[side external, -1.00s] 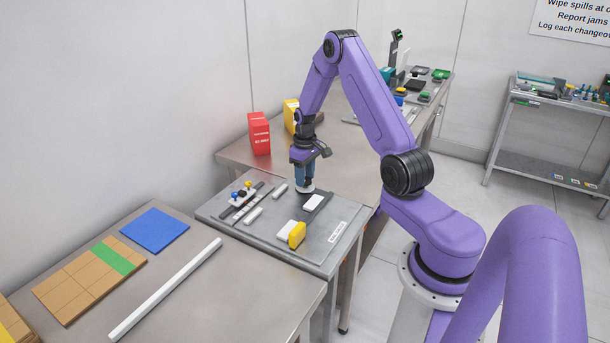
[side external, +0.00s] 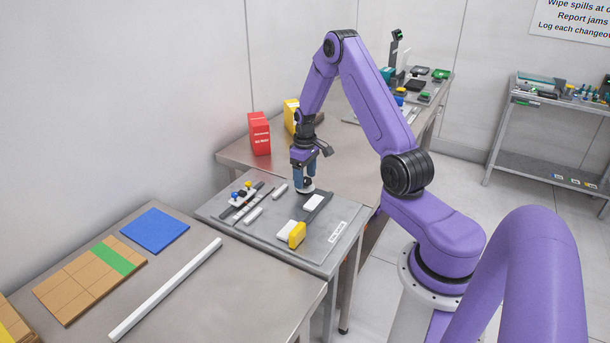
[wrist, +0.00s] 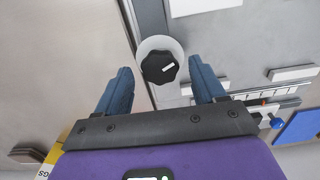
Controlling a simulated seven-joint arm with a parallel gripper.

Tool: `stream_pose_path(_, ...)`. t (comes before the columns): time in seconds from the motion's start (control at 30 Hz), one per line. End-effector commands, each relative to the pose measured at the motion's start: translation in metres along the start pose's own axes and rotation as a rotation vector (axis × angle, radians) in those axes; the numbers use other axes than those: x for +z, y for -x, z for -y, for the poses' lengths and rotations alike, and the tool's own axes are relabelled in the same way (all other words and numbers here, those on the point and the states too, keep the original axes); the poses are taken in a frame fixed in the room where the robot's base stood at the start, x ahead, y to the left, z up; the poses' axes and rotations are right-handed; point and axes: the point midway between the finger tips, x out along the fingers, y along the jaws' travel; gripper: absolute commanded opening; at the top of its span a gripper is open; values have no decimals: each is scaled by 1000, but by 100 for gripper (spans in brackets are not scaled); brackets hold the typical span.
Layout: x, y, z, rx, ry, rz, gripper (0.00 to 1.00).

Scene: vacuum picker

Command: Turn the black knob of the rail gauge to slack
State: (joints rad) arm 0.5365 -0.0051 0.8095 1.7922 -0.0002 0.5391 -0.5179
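My gripper (wrist: 160,64) is open, with one blue finger on each side of the knob and a visible gap on both sides. The knob is small and dark between the fingers there. I cannot read any slack marking.
The plate (side external: 275,235) also carries a yellow block (side external: 297,235), a white block (side external: 313,202), pale bars, and a small panel (side external: 242,198) with coloured knobs. Red (side external: 259,134) and yellow (side external: 291,116) boxes stand behind. The near table (side external: 240,290) holds a white bar (side external: 167,290).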

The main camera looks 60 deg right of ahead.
Motion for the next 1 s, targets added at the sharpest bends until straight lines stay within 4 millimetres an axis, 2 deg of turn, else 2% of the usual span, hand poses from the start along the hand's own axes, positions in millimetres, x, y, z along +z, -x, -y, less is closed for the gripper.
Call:
stream_pose_path(0.17,0,3,0,0,0,0,69)
stream_pose_path(0.37,-1,27,0,2,0,-4,69)
stream_pose_path(0.8,-1,120,0,3,0,-6,69)
stream_pose_path(1.0,0,154,0,1,-1,-3,69)
